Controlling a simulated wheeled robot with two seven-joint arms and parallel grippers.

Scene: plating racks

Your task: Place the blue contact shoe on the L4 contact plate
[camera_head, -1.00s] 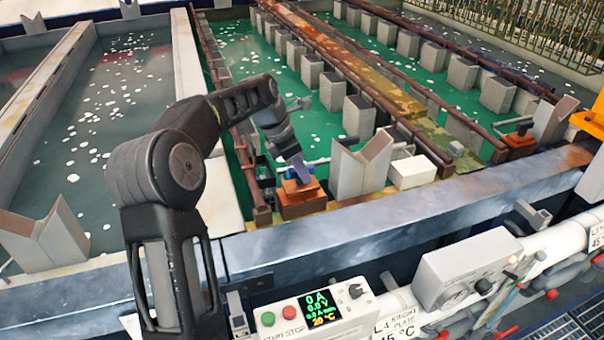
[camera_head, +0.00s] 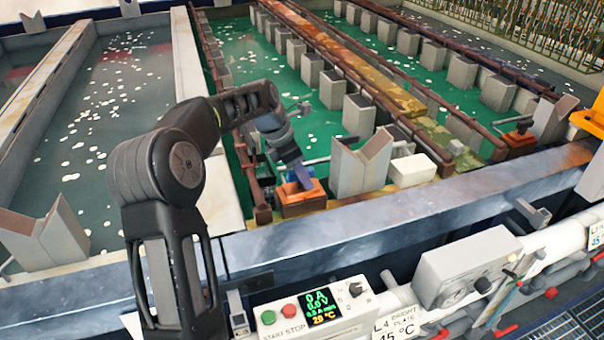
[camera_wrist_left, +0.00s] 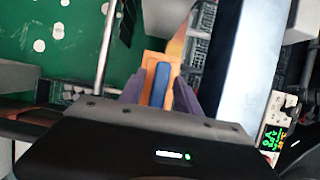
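The orange contact plate block (camera_head: 302,208) sits at the near end of the green tank, beside a grey V-shaped holder. My left gripper (camera_head: 303,181) reaches down onto it, fingers pointing down. In the left wrist view, the blue contact shoe (camera_wrist_left: 159,84) lies as a narrow bar between the purple fingers of my left gripper (camera_wrist_left: 159,92), over an orange surface (camera_wrist_left: 151,62). Orange gaps show on both sides of the blue bar, so the fingers stand open around it. The fingers hide most of the shoe in the head view. My right gripper is out of view.
A grey V-shaped holder (camera_head: 361,168) stands close right of the gripper, with a white block (camera_head: 412,172) beyond. A wide metal tank edge (camera_head: 400,215) runs in front. A control box with a lit display (camera_head: 320,306) and an L4 label (camera_head: 396,326) are nearest.

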